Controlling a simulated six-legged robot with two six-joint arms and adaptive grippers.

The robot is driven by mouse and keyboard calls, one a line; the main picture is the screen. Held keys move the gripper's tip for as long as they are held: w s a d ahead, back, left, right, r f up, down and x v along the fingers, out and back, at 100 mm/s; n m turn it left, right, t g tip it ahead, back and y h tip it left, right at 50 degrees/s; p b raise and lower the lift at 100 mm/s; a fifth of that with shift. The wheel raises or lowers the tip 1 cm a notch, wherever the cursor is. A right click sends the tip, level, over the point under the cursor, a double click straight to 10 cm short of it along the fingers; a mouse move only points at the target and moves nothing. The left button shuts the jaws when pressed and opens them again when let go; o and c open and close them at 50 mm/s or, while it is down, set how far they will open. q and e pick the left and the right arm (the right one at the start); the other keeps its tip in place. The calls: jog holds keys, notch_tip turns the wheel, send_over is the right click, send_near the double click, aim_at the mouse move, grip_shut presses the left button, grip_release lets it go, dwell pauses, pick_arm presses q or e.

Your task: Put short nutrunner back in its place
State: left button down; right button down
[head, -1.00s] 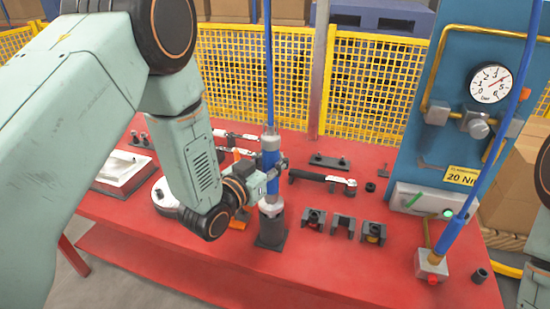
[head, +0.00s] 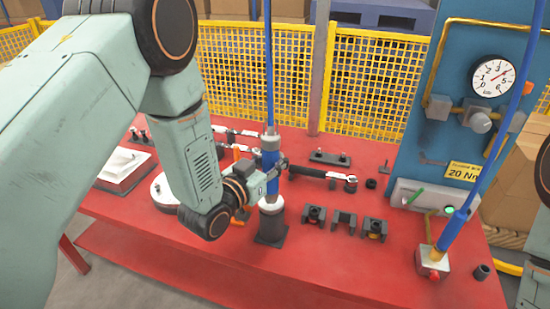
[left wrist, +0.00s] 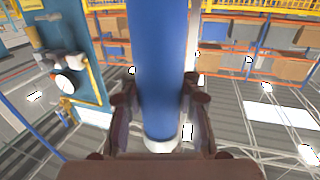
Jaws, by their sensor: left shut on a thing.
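The short nutrunner (head: 270,160) is a blue and silver upright tool with a blue hose rising from its top. My left gripper (head: 277,174) is shut around its blue body. The nutrunner stands upright over a dark square holder (head: 270,234) on the red table, its silver lower end at the holder's top; I cannot tell how deep it sits. In the left wrist view the blue body (left wrist: 160,70) runs between the two dark fingers (left wrist: 160,115). My right gripper is not in view.
Several black socket holders (head: 343,222) and a torque wrench (head: 322,175) lie right of the nutrunner on the red table (head: 330,270). A blue panel with a gauge (head: 493,76) stands at the right, with another blue tool (head: 452,232) before it. A white tray (head: 126,170) is at left.

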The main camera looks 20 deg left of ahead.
pick_arm(q)
jog(key=shift+f, duration=0.2)
jog(key=c, duration=1)
grip_release()
jog(key=shift+o, duration=0.7)
jog(key=shift+f, duration=0.25)
jog(key=v, duration=1.2)
